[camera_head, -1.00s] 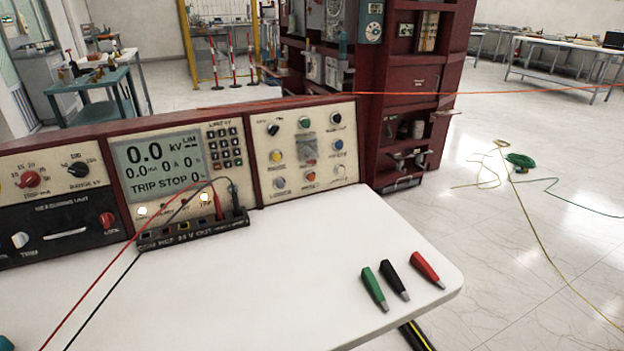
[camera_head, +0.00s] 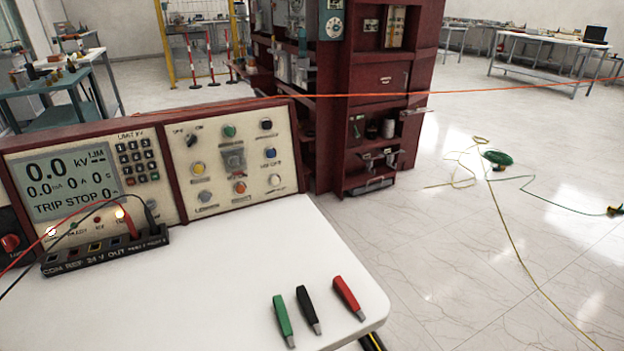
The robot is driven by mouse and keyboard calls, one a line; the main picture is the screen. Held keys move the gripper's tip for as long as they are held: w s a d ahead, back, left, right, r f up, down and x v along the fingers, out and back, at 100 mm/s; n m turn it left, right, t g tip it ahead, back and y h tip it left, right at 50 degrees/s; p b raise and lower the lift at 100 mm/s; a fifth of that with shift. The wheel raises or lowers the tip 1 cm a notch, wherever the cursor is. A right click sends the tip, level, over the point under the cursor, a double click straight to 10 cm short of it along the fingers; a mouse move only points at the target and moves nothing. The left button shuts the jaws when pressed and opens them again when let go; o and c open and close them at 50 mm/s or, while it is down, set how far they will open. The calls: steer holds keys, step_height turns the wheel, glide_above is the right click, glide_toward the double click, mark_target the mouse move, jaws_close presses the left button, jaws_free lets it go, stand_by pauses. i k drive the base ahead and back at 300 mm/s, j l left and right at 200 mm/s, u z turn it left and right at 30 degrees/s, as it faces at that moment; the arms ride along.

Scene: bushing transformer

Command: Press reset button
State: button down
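The control panel (camera_head: 220,200) stands at the left on the back of a white table. Its right section carries several round buttons: a green one (camera_head: 229,131), a black one (camera_head: 266,124), a yellow one (camera_head: 198,168), a blue one (camera_head: 270,153), an orange one (camera_head: 239,187) and white ones (camera_head: 204,197). A black knob (camera_head: 191,140) and a central switch (camera_head: 234,160) are there too. The labels are too small to read, so I cannot tell which is the reset button. The display (camera_head: 66,178) reads 0.0 kV and TRIP STOP. My gripper is not in view.
The white table (camera_head: 230,260) is largely clear. Green (camera_head: 282,318), black (camera_head: 307,308) and red (camera_head: 348,296) plugs lie near its right edge. Red and black leads run from the terminal strip (camera_head: 105,251). A red cabinet (camera_head: 377,85) stands behind; floor to the right has loose cables.

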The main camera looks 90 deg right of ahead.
mark_target(240, 188)
steer(key=k+l+z, duration=0.5)
steer(key=l, duration=0.25)
steer(key=k+l+z, duration=0.25)
steer(key=l, duration=0.2)
steer(key=i, duration=0.1)
